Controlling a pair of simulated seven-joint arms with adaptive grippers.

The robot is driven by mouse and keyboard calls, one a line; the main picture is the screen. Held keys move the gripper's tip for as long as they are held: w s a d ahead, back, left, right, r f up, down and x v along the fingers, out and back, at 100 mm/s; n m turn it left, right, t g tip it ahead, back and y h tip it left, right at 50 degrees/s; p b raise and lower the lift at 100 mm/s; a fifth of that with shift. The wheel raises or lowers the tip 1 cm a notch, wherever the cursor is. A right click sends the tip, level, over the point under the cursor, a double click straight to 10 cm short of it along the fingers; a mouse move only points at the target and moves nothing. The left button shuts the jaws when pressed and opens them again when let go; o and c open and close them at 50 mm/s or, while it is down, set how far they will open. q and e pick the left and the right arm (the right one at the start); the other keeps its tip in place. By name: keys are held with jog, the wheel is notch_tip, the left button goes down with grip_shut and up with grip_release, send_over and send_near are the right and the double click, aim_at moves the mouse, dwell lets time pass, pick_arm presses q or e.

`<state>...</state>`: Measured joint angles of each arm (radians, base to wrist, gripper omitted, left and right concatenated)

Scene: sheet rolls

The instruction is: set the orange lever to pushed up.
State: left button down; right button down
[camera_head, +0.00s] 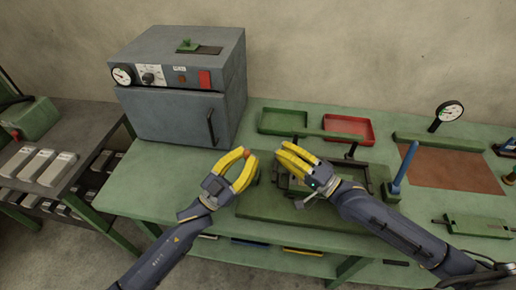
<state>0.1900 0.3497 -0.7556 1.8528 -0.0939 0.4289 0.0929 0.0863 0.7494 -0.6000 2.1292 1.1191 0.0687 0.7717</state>
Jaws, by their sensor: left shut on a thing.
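The orange lever shows only as a small orange knob (246,153) at the tips of my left gripper (247,157). The yellow fingers close around the knob, and they hide the rest of the lever. I cannot tell the lever's angle. My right gripper (284,152) is to the right, over the dark fixture (360,175) on the green bench. Its yellow fingers lie close together in this view, and I cannot see whether anything is between them.
A grey oven-like box (170,115) stands behind on the left of the green bench (125,190). A green tray (283,121) and a red tray (349,128) lie at the back. A blue upright handle (405,165) and a dial gauge (449,111) stand on the right.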

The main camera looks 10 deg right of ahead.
pick_arm(q)
jog(key=shift+s, duration=0.1)
pick_arm(e)
jog(key=x, duration=0.8)
jog(key=shift+s+a+f, duration=0.25)
jog(key=shift+s, duration=0.35)
jog(key=shift+s+a+f, duration=0.2)
jog(key=shift+s+a, duration=0.1)
jog(key=shift+s, duration=0.35)
jog(key=shift+s+a+f, duration=0.25)
jog(key=shift+s, duration=0.35)
jog(key=shift+s, duration=0.1)
jog(key=shift+s+a+f, duration=0.25)
jog(key=shift+s+a, duration=0.05)
jog(key=shift+s, duration=0.4)
pick_arm(q)
jog(key=c, duration=1.3)
grip_release()
jog(key=shift+d, duration=0.1)
pick_arm(e)
jog(key=shift+a, duration=0.1)
